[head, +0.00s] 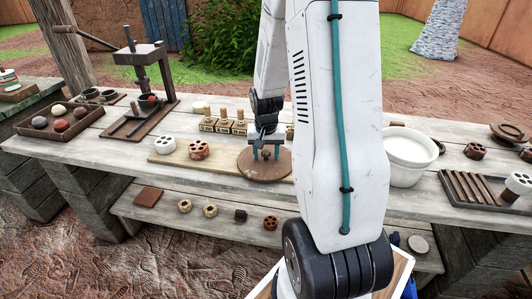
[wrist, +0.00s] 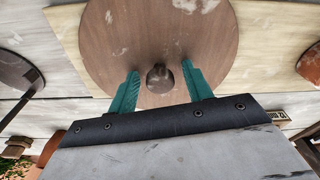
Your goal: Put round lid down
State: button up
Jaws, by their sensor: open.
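The round lid (head: 266,171) is a flat brown wooden disc that lies on the right part of a pale board (head: 225,166) on the bench. In the wrist view the lid (wrist: 155,45) fills the upper middle, with a dark round knob (wrist: 160,78) on it. My gripper (head: 267,152) is right above the lid, pointing down. In the wrist view its two teal fingers (wrist: 160,80) stand open on either side of the knob, with a gap on each side. Part of the board is hidden behind my arm.
A white and a brown holed cylinder (head: 199,150) stand left on the board. Behind it is a row of small blocks with pegs (head: 223,125). A white pot (head: 409,157) stands right of my arm, and a slatted tray (head: 470,187) farther right. A lower shelf (head: 228,216) holds several small pieces.

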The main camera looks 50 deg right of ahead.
aim_at(266, 154)
notch_tip(266, 154, up, 10)
jog(key=r, duration=0.1)
jog(key=s+a+r+n, duration=0.25)
jog(key=a+r, duration=0.35)
jog(key=a, duration=0.3)
jog(key=s+a+r+n, duration=0.3)
jog(key=s+a, duration=0.5)
jog(key=s+a+r+n+y, duration=0.1)
jog(key=s+a+r+n, duration=0.3)
jog(key=s+a, duration=0.4)
jog(key=shift+a, duration=0.55)
